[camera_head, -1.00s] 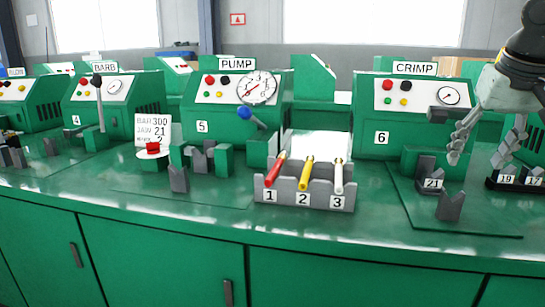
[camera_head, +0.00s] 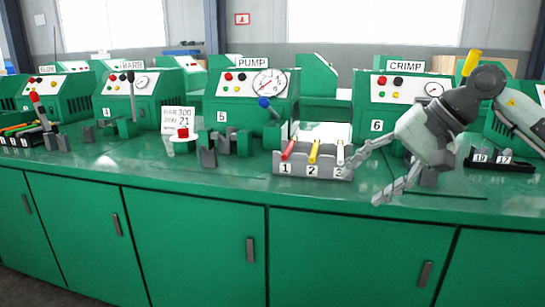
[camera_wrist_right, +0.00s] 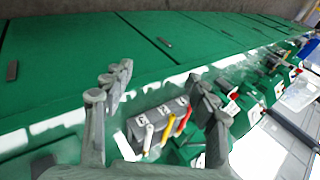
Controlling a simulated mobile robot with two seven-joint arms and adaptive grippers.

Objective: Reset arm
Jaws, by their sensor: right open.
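My right gripper (camera_head: 366,187) reaches in from the right in the head view, pointing left, in front of the CRIMP machine (camera_head: 405,95). Its two fingers are spread and nothing is between them. The upper fingertip overlaps the right end of the grey rack (camera_head: 300,171) in the picture; I cannot tell whether they touch. The rack holds a red, a yellow and a white-handled tool in slots 1, 2 and 3. In the right wrist view the open fingers (camera_wrist_right: 160,75) frame the same rack (camera_wrist_right: 140,125) beyond them. My left gripper is not in view.
The PUMP machine (camera_head: 252,95) and BARB machine (camera_head: 125,95) stand along the green bench (camera_head: 190,178). A sign (camera_head: 178,116) stands behind a red button on a white disc. A black tray (camera_head: 515,166) with numbered pieces lies right of my gripper. The bench's front strip at left is clear.

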